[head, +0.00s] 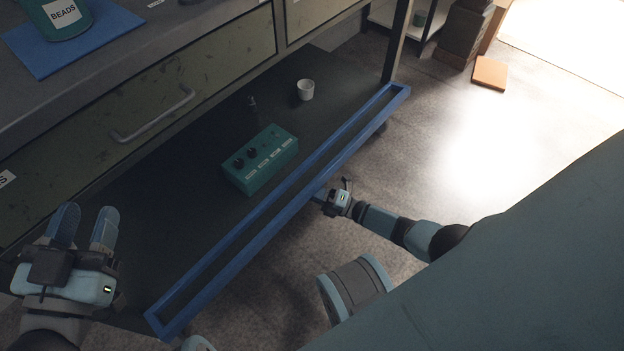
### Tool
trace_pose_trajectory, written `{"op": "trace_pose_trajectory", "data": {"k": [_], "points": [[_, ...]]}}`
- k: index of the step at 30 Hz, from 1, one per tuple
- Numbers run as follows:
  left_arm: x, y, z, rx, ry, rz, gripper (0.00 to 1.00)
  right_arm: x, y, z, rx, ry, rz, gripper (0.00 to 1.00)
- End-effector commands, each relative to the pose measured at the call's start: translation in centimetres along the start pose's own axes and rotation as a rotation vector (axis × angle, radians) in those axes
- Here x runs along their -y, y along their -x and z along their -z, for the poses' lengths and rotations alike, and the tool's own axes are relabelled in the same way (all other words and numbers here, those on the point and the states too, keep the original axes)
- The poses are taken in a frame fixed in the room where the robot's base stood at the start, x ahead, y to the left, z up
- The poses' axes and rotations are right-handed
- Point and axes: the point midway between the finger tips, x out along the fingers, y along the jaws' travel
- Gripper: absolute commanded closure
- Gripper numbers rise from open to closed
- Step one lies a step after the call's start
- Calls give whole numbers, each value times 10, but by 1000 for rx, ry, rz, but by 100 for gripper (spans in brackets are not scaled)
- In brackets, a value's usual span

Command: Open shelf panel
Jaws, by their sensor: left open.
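A long blue frame (249,248), which looks like the shelf panel, runs diagonally along the front edge of the dark lower shelf (190,215). My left gripper (84,228) is open and empty at the lower left, over the left end of the shelf and apart from the frame. My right gripper (322,194) is at the outer side of the frame, near its middle. Its fingertips are small and partly hidden at the frame, so I cannot tell whether it touches or grips it.
On the shelf are a teal box with knobs (260,159), a white cup (305,90) and a small dark item (252,102). Above is a drawer with a handle (152,115). A beads container (57,16) stands on a blue mat (75,46). Open floor (480,150) lies right.

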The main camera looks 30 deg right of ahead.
Motion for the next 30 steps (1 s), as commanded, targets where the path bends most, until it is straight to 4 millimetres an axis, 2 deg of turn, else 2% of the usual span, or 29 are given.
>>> {"op": "trace_pose_trajectory", "data": {"k": [20, 21, 23, 30], "points": [[0, 0, 0, -1, -5, 0, 57, 0, 0, -7, 0, 16, -35, 100], [0, 0, 0, -1, -5, 0, 57, 0, 0, -7, 0, 15, -35, 80], [0, 0, 0, -2, -5, 0, 57, 0, 0, -6, 0, 15, -35, 67], [0, 0, 0, -2, -5, 0, 57, 0, 1, -5, -1, 14, -34, 65]]}}
